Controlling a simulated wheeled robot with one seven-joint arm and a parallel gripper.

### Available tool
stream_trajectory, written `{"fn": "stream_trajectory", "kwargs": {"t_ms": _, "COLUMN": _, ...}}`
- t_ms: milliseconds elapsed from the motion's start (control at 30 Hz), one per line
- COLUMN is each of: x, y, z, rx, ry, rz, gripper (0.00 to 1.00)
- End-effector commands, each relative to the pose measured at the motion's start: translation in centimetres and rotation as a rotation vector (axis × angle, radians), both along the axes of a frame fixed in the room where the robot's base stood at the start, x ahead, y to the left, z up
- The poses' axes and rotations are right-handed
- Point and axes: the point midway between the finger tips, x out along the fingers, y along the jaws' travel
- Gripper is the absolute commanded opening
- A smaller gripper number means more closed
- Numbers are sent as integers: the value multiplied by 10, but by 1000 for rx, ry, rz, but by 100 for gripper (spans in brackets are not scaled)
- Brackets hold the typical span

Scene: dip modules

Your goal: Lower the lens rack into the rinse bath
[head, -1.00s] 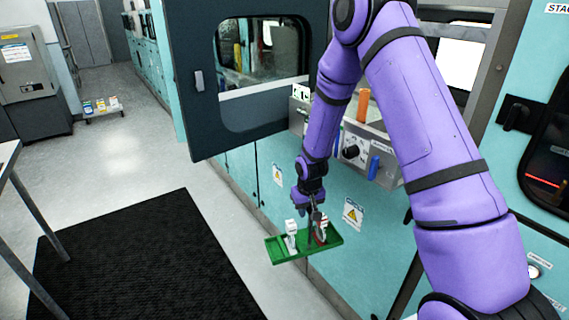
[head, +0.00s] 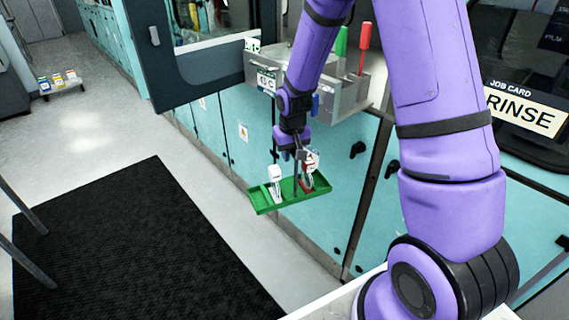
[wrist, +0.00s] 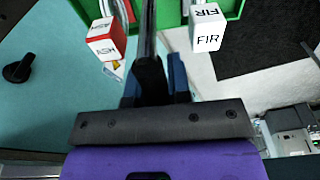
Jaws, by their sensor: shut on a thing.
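The lens rack is a green tray (head: 264,205) with an upright dark post in its middle. It hangs in the air in the head view, fairly level, in front of the teal cabinets. It carries a white block-topped piece marked FIR (wrist: 207,32) and a red and white one marked ASH (wrist: 106,40). My gripper (head: 298,154) is shut on the rack's post above the tray. In the wrist view the gripper (wrist: 150,78) points toward the tray, part of which is out of frame. I cannot make out a rinse bath.
A job card reading RINSE (head: 521,112) is at the right. A grey box (head: 340,85) with red and green handles juts from the cabinets, behind my arm. An open dark door (head: 200,75) hangs at upper left. A black mat (head: 140,240) covers clear floor.

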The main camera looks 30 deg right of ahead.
Motion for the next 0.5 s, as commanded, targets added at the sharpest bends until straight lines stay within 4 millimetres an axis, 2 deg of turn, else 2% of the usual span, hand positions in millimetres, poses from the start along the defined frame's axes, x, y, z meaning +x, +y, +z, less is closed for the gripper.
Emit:
{"fn": "stream_trajectory", "kwargs": {"t_ms": 33, "x": -4, "y": -2, "z": 14, "rx": -1, "ry": -7, "rz": -7, "gripper": 0}}
{"fn": "stream_trajectory", "kwargs": {"t_ms": 500, "x": -53, "y": -23, "z": 129, "rx": -6, "ry": -8, "rz": -73, "gripper": 0}}
